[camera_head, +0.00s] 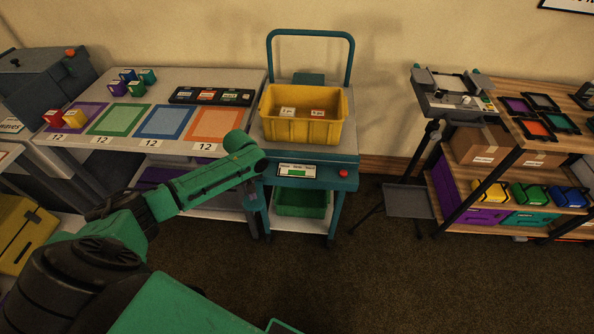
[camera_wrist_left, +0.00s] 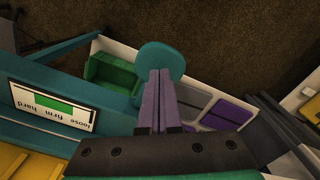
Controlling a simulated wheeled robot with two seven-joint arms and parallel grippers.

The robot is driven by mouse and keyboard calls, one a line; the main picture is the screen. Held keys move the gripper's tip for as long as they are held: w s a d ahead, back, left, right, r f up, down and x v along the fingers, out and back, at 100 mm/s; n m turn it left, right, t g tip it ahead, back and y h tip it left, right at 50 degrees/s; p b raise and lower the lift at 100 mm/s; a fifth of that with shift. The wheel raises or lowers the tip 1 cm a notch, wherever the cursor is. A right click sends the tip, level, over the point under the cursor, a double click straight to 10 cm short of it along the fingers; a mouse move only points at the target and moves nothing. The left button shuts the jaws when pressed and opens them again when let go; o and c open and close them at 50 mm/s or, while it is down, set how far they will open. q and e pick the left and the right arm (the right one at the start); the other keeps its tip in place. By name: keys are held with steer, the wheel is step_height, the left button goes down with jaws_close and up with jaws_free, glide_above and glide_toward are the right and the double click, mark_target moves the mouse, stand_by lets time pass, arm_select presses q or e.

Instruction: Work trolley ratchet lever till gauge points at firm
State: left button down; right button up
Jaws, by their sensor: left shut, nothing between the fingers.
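The teal trolley (camera_head: 351,165) stands at the middle of the head view. Its front gauge (camera_head: 298,171) also shows upside down in the left wrist view (camera_wrist_left: 52,106), with the words loose, firm and hard and a green band in the middle. A rounded teal piece, apparently the ratchet lever's end (camera_wrist_left: 160,57), lies just beyond my left gripper's fingertips (camera_wrist_left: 161,75). The fingers are shut and empty; I cannot tell whether they touch it. In the head view my left arm reaches to the trolley's left front, and the fingers are hard to see.
A yellow bin (camera_head: 275,129) sits on the trolley, with a red button (camera_head: 343,173) on its front and a green crate (camera_head: 302,203) below. A table with coloured mats (camera_head: 167,121) stands left. A shelf (camera_head: 500,175) stands right. Floor in front is clear.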

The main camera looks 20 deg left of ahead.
mark_target(254, 204)
arm_select(q)
steer(key=shift+s+d+f+b, duration=0.1)
steer(key=shift+f+b, duration=1.5)
steer(key=shift+f, duration=1.35)
step_height(254, 204, up, 10)
steer(key=p, duration=1)
steer(key=shift+f+p, duration=0.2)
steer(key=shift+p, duration=0.1)
steer(key=shift+f, duration=0.1)
